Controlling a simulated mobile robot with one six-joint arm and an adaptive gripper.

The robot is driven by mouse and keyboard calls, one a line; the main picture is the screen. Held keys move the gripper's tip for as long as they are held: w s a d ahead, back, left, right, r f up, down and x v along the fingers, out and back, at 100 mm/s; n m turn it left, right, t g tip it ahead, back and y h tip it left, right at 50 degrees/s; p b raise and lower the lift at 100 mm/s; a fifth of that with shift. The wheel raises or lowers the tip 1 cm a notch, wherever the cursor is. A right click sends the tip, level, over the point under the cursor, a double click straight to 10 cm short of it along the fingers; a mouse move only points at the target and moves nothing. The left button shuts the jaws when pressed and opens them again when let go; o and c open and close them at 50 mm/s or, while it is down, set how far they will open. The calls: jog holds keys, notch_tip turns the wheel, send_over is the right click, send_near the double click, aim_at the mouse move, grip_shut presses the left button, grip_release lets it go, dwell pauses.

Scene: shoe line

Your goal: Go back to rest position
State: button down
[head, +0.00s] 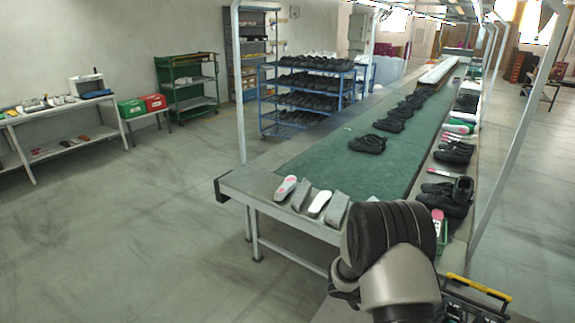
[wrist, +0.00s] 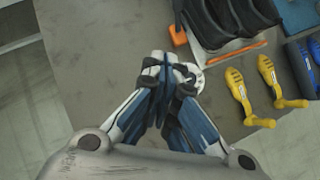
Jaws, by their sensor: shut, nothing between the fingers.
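My gripper shows in the wrist view (wrist: 165,68), with its blue-and-grey fingers drawn together and nothing seen between them. It is above a grey-brown surface (wrist: 95,70) and to the left of two yellow-handled tools. In the head view my arm reaches in at the lower right, in front of the near end of the conveyor line (head: 265,197). The fingers are mostly hidden there by my own wrist.
Insoles and grey pieces (head: 318,203) lie on the conveyor's near end. Black shoes (head: 368,144) stand on the green belt (head: 320,165) and along its right side. A yellow tool (wrist: 237,88), orange block (wrist: 178,36) and black ribbed item (wrist: 230,15) lie near my gripper. Open floor (head: 130,220) is left.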

jog(key=s+r+m+y+b, duration=0.1)
jog(key=s+r+m+b, duration=0.1)
jog(key=s+r+m, duration=0.55)
jog(key=s+r+m+b, duration=0.3)
jog(key=r+m, duration=0.1)
jog(key=r, duration=0.7)
jog(key=s+a+r+m+y+b, duration=0.1)
jog(key=s+a+m+y, duration=0.1)
jog(key=s, duration=0.5)
jog(key=s+a+r+m+t+y+b, duration=0.1)
jog(key=s+a+m+y+b, duration=0.1)
jog(key=s+a+m, duration=0.3)
jog(key=s+a+r+m+y+b, duration=0.1)
jog(key=s+a+m, duration=0.3)
jog(key=s, duration=0.5)
jog(key=shift+s+a+y+b, duration=0.15)
jog(key=shift+a+y+b, duration=0.15)
jog(key=shift+y+b, duration=0.35)
jog(key=shift+r, duration=0.1)
